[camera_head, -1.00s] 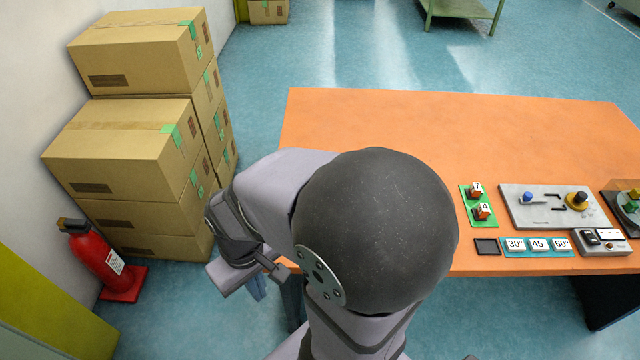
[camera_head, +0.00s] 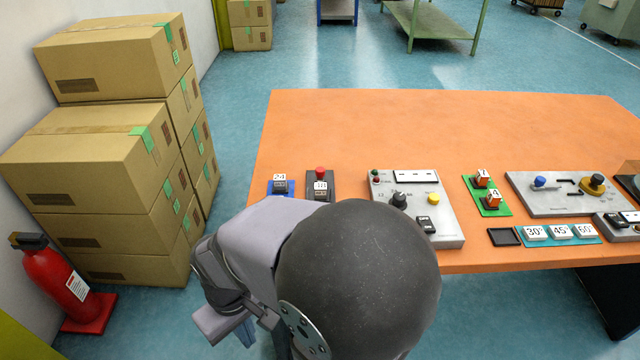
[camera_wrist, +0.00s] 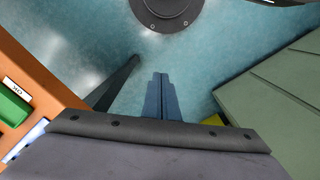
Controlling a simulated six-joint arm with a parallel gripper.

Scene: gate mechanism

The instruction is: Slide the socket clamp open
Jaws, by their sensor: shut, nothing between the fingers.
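I cannot make out for certain which thing is the socket clamp. A grey plate (camera_head: 545,207) on the table's right side in the head view carries a blue knob (camera_head: 539,183), dark slots and a yellow-brown knob (camera_head: 592,184). A dark fixture (camera_head: 629,186) is cut off at the right edge. My gripper's blue fingers (camera_head: 247,333) are partly hidden by my arm, low and left of the table's front edge. In the wrist view my gripper (camera_wrist: 160,77) is shut and empty, pointing over bare floor.
The orange table (camera_head: 440,120) also holds a grey control box (camera_head: 440,214), green-based blocks (camera_head: 489,197), angle tiles (camera_head: 561,234) and a red button (camera_head: 320,171). Stacked cartons (camera_head: 100,140) and a fire extinguisher (camera_head: 62,285) stand left. The table's back is clear.

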